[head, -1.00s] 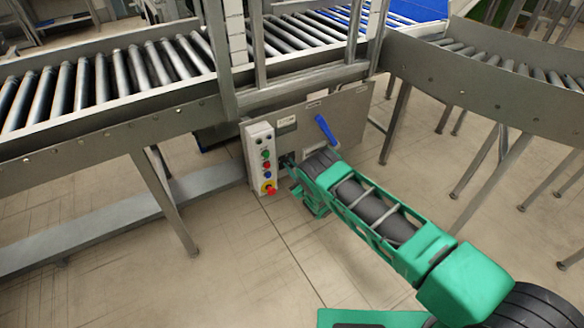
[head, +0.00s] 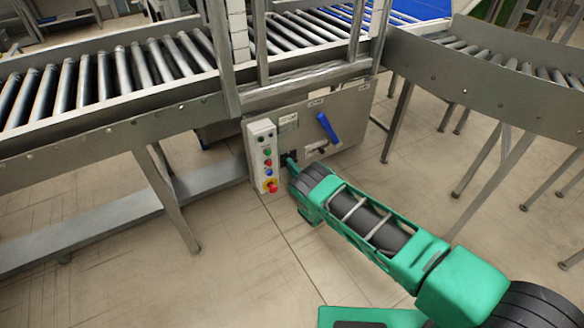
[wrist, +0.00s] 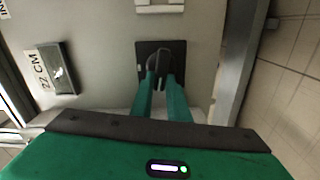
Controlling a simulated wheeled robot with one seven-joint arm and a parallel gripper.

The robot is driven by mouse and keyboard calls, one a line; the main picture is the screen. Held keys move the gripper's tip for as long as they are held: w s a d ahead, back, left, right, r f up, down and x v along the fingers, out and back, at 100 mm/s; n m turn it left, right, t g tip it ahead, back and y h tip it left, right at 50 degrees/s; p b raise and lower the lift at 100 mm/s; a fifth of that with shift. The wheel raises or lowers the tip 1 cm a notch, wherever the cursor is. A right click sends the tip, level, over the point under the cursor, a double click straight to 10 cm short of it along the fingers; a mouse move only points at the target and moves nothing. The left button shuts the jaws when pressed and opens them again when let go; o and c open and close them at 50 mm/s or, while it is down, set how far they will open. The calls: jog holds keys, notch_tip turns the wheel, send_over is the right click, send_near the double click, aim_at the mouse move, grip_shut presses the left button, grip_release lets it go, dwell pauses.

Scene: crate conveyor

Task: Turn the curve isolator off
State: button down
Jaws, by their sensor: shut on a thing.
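The isolator (wrist: 178,55) is a black square plate with a dark looped handle, set in the pale panel in the wrist view. In the head view it is a small dark patch (head: 285,158) right of the button box. My gripper (wrist: 160,80) has its two green fingers around the handle and is shut on it. The fingertips also show in the head view (head: 291,163), reaching the panel. The fingers partly cover the handle, and its exact angle is hard to tell.
A light button box (head: 262,150) with coloured buttons and a red knob (head: 271,186) is close left of my gripper. A blue lever (head: 327,128) is on the panel to the right. Roller conveyors (head: 110,75) run above. Conveyor legs (head: 166,195) stand at both sides.

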jog(key=shift+f+n, duration=0.25)
jog(key=shift+n, duration=0.55)
jog(key=shift+s, duration=0.1)
jog(key=c, duration=1.7)
grip_release()
jog(key=shift+a+f, duration=0.1)
jog(key=shift+f, duration=0.05)
jog(key=v, duration=1)
jog(key=shift+s+d, duration=0.2)
jog(key=shift+d, duration=0.1)
